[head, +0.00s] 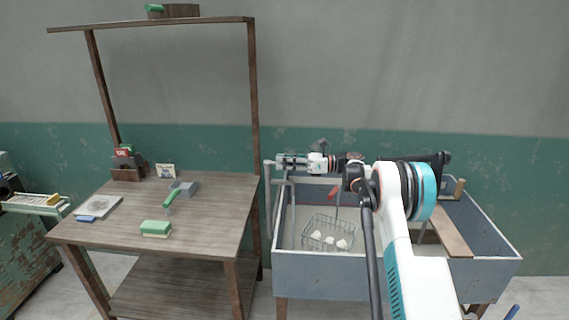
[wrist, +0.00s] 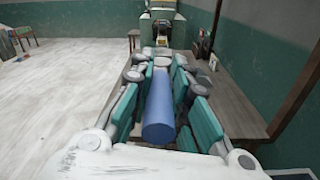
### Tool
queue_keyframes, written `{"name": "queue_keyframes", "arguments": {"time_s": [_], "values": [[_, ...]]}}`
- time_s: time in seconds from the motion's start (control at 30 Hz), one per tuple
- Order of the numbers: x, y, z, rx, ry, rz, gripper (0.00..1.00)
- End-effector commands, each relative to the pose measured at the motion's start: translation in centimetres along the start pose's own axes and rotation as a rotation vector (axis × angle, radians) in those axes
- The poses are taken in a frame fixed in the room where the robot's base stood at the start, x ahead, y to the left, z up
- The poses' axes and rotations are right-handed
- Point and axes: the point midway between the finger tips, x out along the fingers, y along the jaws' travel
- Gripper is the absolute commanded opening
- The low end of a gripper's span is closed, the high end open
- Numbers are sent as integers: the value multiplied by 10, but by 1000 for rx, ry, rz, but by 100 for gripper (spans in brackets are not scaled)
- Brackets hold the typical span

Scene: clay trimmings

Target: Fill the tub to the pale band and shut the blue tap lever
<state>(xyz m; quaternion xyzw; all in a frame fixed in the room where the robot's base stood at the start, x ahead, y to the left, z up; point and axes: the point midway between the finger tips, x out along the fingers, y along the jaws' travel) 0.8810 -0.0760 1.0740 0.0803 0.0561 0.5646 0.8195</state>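The grey-blue tub (head: 375,275) stands on wooden legs at the right in the head view. I cannot make out a water level or the pale band inside it. A grey pipe (head: 268,205) rises at its left end. My gripper (head: 290,160) is above that end, beside the pipe's top. In the wrist view, a blue cylinder (wrist: 158,115), seemingly the tap lever, lies lengthwise between the teal-padded fingers of my gripper (wrist: 163,75). Whether the pads touch it is unclear. The lever cannot be made out in the head view.
A wire basket (head: 308,239) with pale lumps sits in the tub, and a board (head: 452,233) lies across its right part. A wooden table (head: 205,225) at left holds a green brush (head: 155,228) and other tools. Its upright post stands close to the tub.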

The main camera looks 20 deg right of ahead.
Motion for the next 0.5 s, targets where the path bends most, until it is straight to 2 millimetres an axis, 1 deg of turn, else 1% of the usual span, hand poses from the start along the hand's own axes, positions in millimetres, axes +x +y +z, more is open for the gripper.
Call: {"name": "queue_keyframes", "arguments": {"time_s": [0.03,0.07,0.1,0.5], "values": [[1,-1,4,0,-7,-3,27],[1,-1,4,0,-7,-3,34],[1,-1,4,0,-7,-3,38],[0,0,2,0,-4,-1,38]]}}
